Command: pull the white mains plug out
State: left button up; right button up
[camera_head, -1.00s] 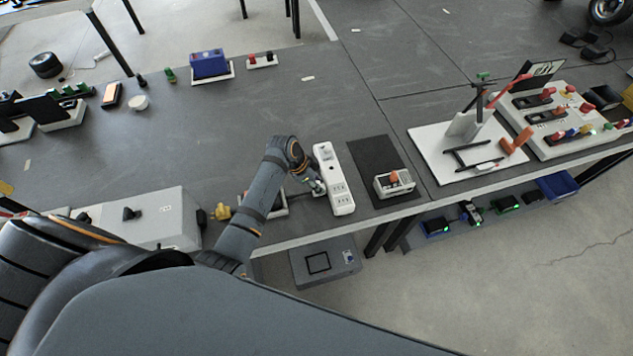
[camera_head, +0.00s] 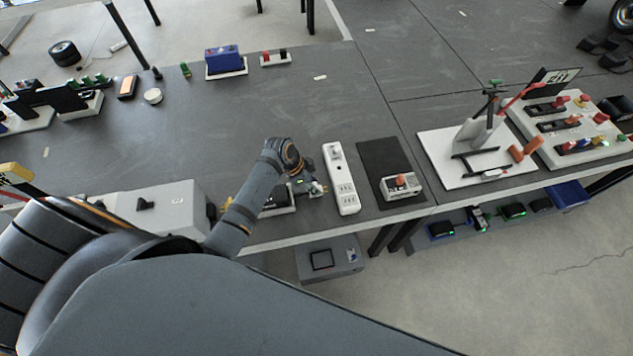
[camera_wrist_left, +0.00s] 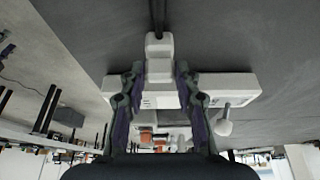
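The white mains plug (camera_wrist_left: 159,58) shows in the left wrist view with a dark cord running up from it. My left gripper (camera_wrist_left: 159,72) has its two fingers closed on the plug's sides. In the head view my left gripper (camera_head: 317,187) is just left of the white power strip (camera_head: 341,180), with a small gap between them. The strip also shows behind the plug in the left wrist view (camera_wrist_left: 236,86). The plug's prongs are hidden in the wrist view and too small to make out in the head view. My right gripper is not in view.
Right of the strip is a dark mat (camera_head: 381,157) with a small white box with an orange button (camera_head: 400,184). A dark device on a pale base (camera_head: 276,203) lies under my left forearm. A grey case (camera_head: 160,209) stands at left.

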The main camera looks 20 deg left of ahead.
pick_arm(q)
jog(key=o, duration=0.5)
jog(key=shift+s+a, duration=0.15)
jog(key=shift+a, duration=0.1)
jog(key=shift+c, duration=0.2)
jog(key=shift+r, duration=0.15)
jog(key=v, duration=1.1)
jog(key=shift+r, duration=0.35)
